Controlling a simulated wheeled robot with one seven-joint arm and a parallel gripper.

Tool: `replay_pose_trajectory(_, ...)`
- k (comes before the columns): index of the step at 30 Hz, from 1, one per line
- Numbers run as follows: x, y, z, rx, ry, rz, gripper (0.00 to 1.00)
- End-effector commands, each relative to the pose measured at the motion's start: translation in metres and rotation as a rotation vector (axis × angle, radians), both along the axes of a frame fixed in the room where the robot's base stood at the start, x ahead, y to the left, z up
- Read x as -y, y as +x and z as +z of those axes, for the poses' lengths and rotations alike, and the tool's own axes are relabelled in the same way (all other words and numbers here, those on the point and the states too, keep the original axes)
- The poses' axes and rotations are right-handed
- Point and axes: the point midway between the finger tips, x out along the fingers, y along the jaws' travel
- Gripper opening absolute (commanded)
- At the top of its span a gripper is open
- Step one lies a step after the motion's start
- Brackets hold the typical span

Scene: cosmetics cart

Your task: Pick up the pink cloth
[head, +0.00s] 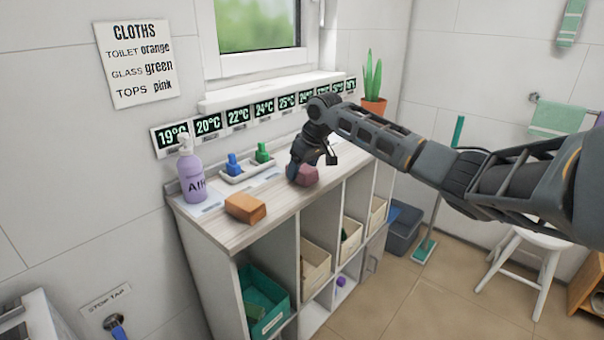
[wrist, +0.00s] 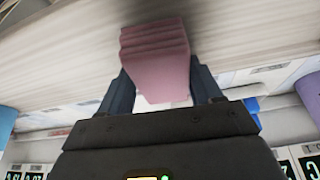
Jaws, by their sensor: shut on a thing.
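The pink cloth (head: 303,176) is a folded block at the middle of the counter top in the head view, just under my gripper (head: 297,170). In the wrist view the folded pink cloth (wrist: 157,60) sits between the two dark fingers of my gripper (wrist: 158,88), with its layered edge facing up in the picture. My gripper is shut on it. The cloth looks close to the counter top; I cannot tell whether it touches it. Part of the cloth is hidden behind the fingers.
An orange folded block (head: 246,208) lies left of the cloth on the counter (head: 222,229). A purple bottle (head: 190,175) and a white tray (head: 243,174) with blue and green bottles stand behind. A potted plant (head: 373,100) is at the far end. Cubbies below hold bins.

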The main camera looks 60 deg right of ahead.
Motion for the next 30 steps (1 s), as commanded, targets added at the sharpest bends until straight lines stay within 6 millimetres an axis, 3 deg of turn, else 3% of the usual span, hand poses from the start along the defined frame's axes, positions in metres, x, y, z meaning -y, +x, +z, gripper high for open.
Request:
replay_pose_trajectory(7, 0.000, 0.000, 0.000, 0.000, 0.000, 0.000, 0.34)
replay_pose_trajectory(17, 0.000, 0.000, 0.005, 0.001, 0.000, 0.000, 0.34)
replay_pose_trajectory(22, 0.000, 0.000, 0.022, 0.002, -0.001, 0.000, 0.34)
replay_pose_trajectory(25, 0.000, 0.001, 0.043, 0.005, -0.002, 0.001, 0.34)
replay_pose_trajectory(30, 0.020, -0.037, 0.064, 0.003, 0.001, -0.005, 0.34)
